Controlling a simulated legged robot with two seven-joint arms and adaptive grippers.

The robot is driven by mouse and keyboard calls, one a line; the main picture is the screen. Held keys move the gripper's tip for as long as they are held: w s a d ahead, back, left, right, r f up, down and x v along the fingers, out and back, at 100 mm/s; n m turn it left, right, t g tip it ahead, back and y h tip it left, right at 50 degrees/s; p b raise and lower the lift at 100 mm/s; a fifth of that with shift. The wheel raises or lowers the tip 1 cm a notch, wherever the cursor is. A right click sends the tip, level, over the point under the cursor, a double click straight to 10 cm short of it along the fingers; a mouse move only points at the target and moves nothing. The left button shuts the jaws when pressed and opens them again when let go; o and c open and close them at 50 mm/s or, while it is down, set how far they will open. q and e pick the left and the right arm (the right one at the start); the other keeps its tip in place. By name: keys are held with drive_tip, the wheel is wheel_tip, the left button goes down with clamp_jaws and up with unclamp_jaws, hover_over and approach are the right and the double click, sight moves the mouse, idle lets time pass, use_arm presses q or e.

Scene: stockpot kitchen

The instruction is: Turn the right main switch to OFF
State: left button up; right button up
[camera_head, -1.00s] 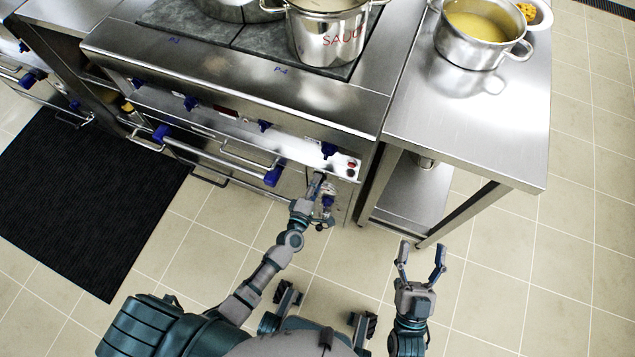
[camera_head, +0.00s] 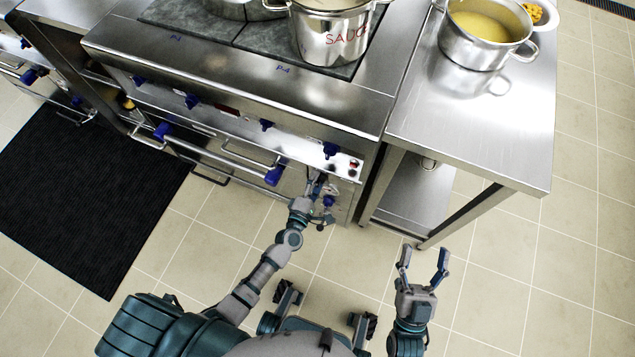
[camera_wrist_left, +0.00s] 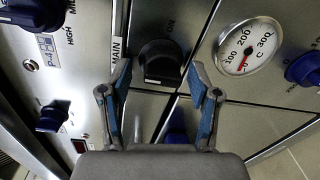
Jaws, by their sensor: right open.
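The black main switch knob (camera_wrist_left: 160,62) is on the steel front panel in the left wrist view, with an ON label (camera_wrist_left: 172,28) above it and a MAIN label (camera_wrist_left: 118,50) to its left. My left gripper (camera_wrist_left: 160,78) is open, its two fingers on either side of the knob's lower part; I cannot tell whether they touch it. In the head view my left gripper (camera_head: 316,180) is at the right end of the stove front and hides the knob. My right gripper (camera_head: 424,258) is open and empty above the floor.
A temperature gauge (camera_wrist_left: 248,46) and blue knobs (camera_wrist_left: 54,116) surround the switch. The stove's blue control knobs (camera_head: 330,150) and oven handle (camera_head: 250,158) project from the front. The steel side table (camera_head: 490,130) stands at right, carrying a soup pot (camera_head: 470,56). The floor in front is free.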

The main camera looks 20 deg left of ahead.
use_arm(q)
drive_tip(key=shift+s, duration=0.15)
drive_tip(key=s, duration=1.1)
drive_tip(key=shift+s+a+r, duration=0.2)
drive_tip(key=shift+s+r, duration=0.1)
drive_tip(key=shift+s, duration=0.05)
